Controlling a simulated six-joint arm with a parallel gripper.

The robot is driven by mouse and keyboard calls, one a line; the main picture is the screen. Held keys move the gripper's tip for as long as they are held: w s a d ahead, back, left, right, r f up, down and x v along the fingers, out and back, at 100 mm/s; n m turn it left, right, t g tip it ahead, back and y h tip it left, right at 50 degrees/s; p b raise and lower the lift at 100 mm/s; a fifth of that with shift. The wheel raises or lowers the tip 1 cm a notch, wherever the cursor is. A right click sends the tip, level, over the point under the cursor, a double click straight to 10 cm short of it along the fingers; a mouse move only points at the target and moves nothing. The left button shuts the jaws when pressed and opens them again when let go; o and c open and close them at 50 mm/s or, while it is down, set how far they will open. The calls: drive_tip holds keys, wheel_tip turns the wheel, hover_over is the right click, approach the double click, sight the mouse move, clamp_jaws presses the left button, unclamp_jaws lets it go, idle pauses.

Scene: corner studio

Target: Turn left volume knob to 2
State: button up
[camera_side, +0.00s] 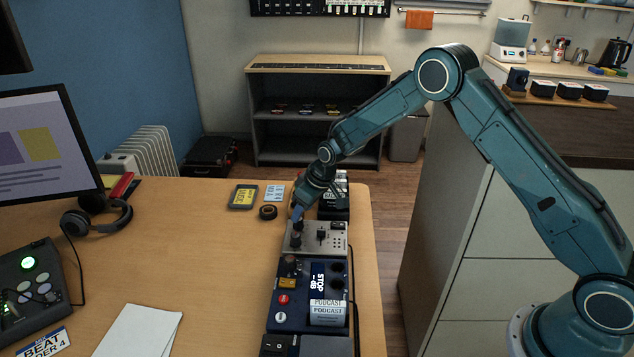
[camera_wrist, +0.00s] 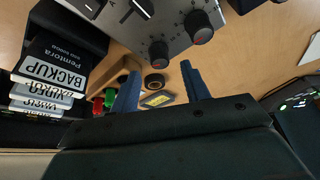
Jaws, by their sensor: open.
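The silver control panel (camera_side: 334,246) lies near the desk's right edge, with dark knobs (camera_side: 296,240) on its left side and a slider (camera_side: 321,235) near its middle. In the wrist view the panel (camera_wrist: 180,14) is at the top, cut off by the frame. My gripper (camera_side: 297,212) is over the panel's far left corner. In the wrist view its blue fingers (camera_wrist: 161,70) are apart, with no knob between them.
A dark blue unit (camera_side: 300,312) with labelled cassettes adjoins the panel's near side. Black boxes (camera_side: 334,205) stand behind it; labelled cassettes (camera_wrist: 52,72) show in the wrist view. A tape roll (camera_side: 268,212) and yellow card (camera_side: 243,197) lie left. The desk's middle (camera_side: 200,260) is clear.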

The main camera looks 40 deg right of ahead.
drive_tip(key=v, duration=1)
drive_tip(key=shift+r, duration=0.15)
drive_tip(key=s+r+m+h, duration=0.1)
drive_tip(key=s+r, duration=1.5)
drive_tip(key=r, duration=0.1)
drive_tip(key=s+d+r+m+t, duration=0.1)
drive_tip(key=s+r+m, duration=0.1)
drive_tip(key=s, duration=2)
drive_tip(key=shift+s+d+r+h, duration=0.2)
drive_tip(key=shift+s+d+h, duration=0.1)
drive_tip(key=shift+s+d, duration=0.05)
drive_tip(key=shift+c, duration=0.3)
